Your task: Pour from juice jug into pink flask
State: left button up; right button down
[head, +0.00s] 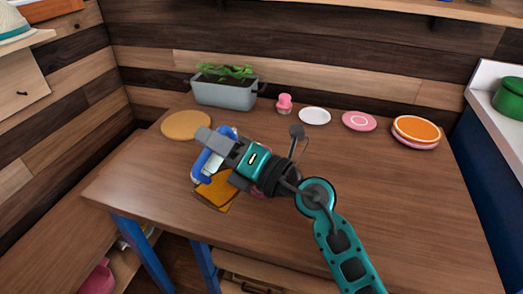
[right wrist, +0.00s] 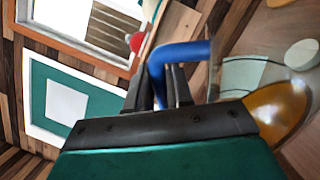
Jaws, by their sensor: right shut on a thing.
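The juice jug has a blue handle (head: 204,163) and an amber part (head: 214,190) showing below my right gripper in the head view. My right gripper (head: 212,143) is shut on the handle, over the front left of the table. In the right wrist view the blue handle (right wrist: 180,55) passes between the fingers, with clear jug wall and amber juice (right wrist: 278,108) to the right. The gripper hides much of the jug, and I cannot tell its exact tilt. The pink flask (head: 284,103) stands upright at the back of the table, apart from the jug. My left gripper is not in view.
A grey planter (head: 224,94) stands at the back left, with a round tan board (head: 186,125) before it. A white plate (head: 314,116), a pink plate (head: 359,121) and an orange-topped plate stack (head: 416,130) line the back right. The table's right front is clear.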

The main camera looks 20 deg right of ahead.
aim_at(235, 132)
pick_arm(q)
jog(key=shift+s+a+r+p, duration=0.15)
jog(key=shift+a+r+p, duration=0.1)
jog(key=shift+p, duration=0.3)
pick_arm(e)
jog(key=shift+w+d+r+m+t, duration=0.2)
jog(key=shift+w+d+r+m, duration=0.3)
jog(key=shift+r+m, duration=0.3)
jog(key=shift+w+d+r+m+t, duration=0.25)
jog(key=shift+d+r+m, duration=0.35)
jog(key=shift+m, duration=0.3)
dwell(1.4)
pick_arm(q)
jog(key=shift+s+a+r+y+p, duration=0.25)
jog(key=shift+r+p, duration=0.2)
jog(key=shift+p, duration=0.4)
pick_arm(e)
jog(key=shift+w+d+r+m+h, duration=0.3)
jog(key=shift+w+d+m+h, duration=0.15)
jog(key=shift+d+m, duration=0.15)
dwell(1.1)
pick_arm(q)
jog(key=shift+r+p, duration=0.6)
pick_arm(e)
jog(key=shift+w+d+r+m, duration=0.2)
jog(key=shift+w+d+m, duration=0.1)
jog(key=shift+d, duration=0.1)
dwell(0.8)
